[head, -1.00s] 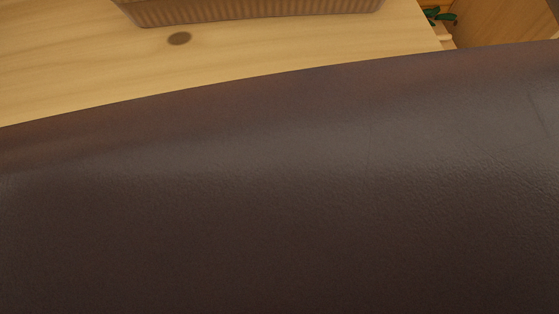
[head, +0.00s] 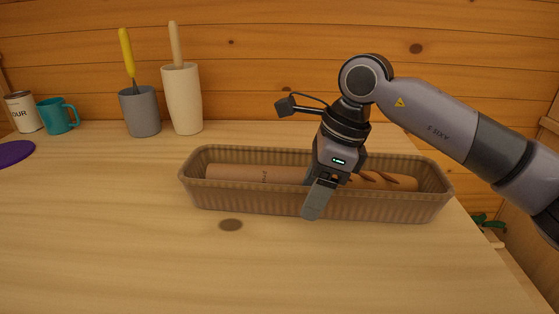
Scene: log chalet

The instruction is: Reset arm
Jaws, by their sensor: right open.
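My right gripper (head: 322,196) comes in from the right in the head view. It points down at the front wall of a long brown ribbed basket (head: 250,200), and one finger shows in front of that wall. The gripper is open; its other finger is hidden. A long tan loaf-like thing (head: 255,174) with darker marks toward its right end lies in the basket, partly hidden behind the gripper. I cannot tell whether the gripper touches the basket or the loaf. My left gripper is not in view.
On the wooden table (head: 120,240), a grey cup (head: 139,112) and a tall cream holder (head: 182,100) stand at the back. A teal mug (head: 56,117), a flour tin (head: 22,112) and a purple disc (head: 14,153) are at left. The front table is clear.

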